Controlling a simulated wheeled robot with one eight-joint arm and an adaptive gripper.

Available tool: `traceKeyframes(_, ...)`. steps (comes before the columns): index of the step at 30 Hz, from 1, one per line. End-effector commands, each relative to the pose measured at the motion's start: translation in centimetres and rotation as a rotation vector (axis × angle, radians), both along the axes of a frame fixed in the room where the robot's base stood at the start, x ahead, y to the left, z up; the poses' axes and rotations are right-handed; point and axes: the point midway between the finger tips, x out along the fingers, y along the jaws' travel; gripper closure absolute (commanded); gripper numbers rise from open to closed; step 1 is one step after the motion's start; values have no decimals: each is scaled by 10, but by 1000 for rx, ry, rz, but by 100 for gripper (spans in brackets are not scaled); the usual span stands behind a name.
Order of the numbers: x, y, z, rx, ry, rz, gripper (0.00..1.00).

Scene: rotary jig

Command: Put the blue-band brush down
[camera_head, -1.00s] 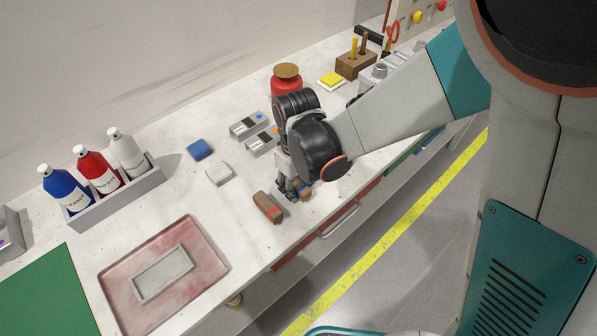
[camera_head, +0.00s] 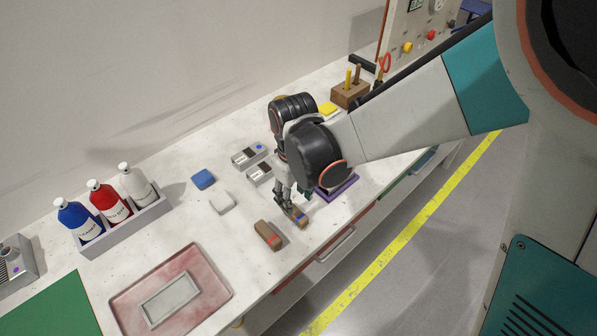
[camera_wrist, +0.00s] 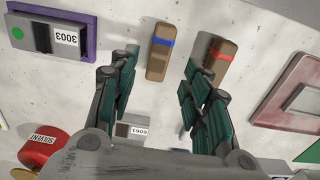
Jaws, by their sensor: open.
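The blue-band brush (camera_head: 298,217), a brown block with a blue stripe, lies on the white bench top near its front edge. In the wrist view the brush (camera_wrist: 159,62) lies between the lines of the two fingers, with bare bench around it. My gripper (camera_head: 291,195) is just above and behind the brush in the head view, fingers pointing down. In the wrist view my gripper (camera_wrist: 160,72) has its fingers spread wide, with a gap on both sides of the brush. The fingers partly hide the brush's far end in the head view.
A red-band brush (camera_head: 268,236) lies just left of it; it also shows in the wrist view (camera_wrist: 220,62). A purple-framed fixture (camera_head: 338,187) stands to the right. A red tray (camera_head: 215,262), white block (camera_head: 222,203) and blue block (camera_head: 203,179) lie to the left.

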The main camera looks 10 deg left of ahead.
Motion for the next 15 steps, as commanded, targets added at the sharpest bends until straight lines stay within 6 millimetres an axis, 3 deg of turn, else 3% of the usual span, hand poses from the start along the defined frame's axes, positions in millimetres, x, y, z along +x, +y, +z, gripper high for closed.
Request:
traceKeyframes(1, 0, 0, 13, 0, 0, 0, 56)
traceKeyframes(6, 0, 0, 30, 0, 0, 0, 56)
traceKeyframes(15, 0, 0, 36, 0, 0, 0, 56)
